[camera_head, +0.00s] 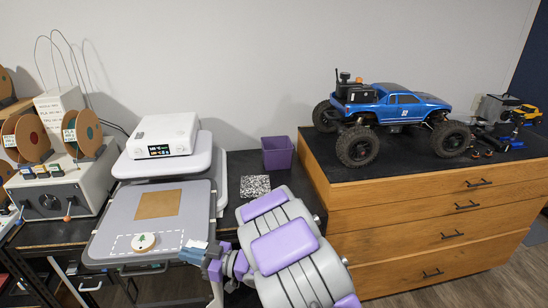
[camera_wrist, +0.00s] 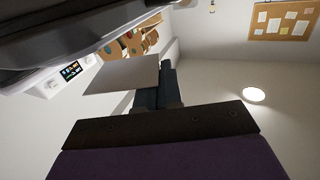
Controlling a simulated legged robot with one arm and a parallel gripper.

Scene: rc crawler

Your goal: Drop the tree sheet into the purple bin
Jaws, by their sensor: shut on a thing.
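My gripper (camera_head: 194,253) is in front of the press at the right front corner of its grey lower plate. In the wrist view, my gripper (camera_wrist: 160,82) is shut on the edge of a thin, pale sheet (camera_wrist: 118,76), which sticks out to the left. No tree print shows on its visible face. In the head view only a small pale bit of the sheet (camera_head: 197,244) shows at the fingertips. A round white piece with a green tree (camera_head: 144,241) lies on the plate. The purple bin (camera_head: 278,152) stands behind, on the dark counter; its inside is mostly hidden.
The press (camera_head: 162,135) has a white control box on top, and a brown square (camera_head: 158,204) lies on its lower plate. A speckled black-and-white square (camera_head: 255,186) lies before the bin. A wooden drawer cabinet (camera_head: 440,215) with a blue crawler (camera_head: 400,108) stands right.

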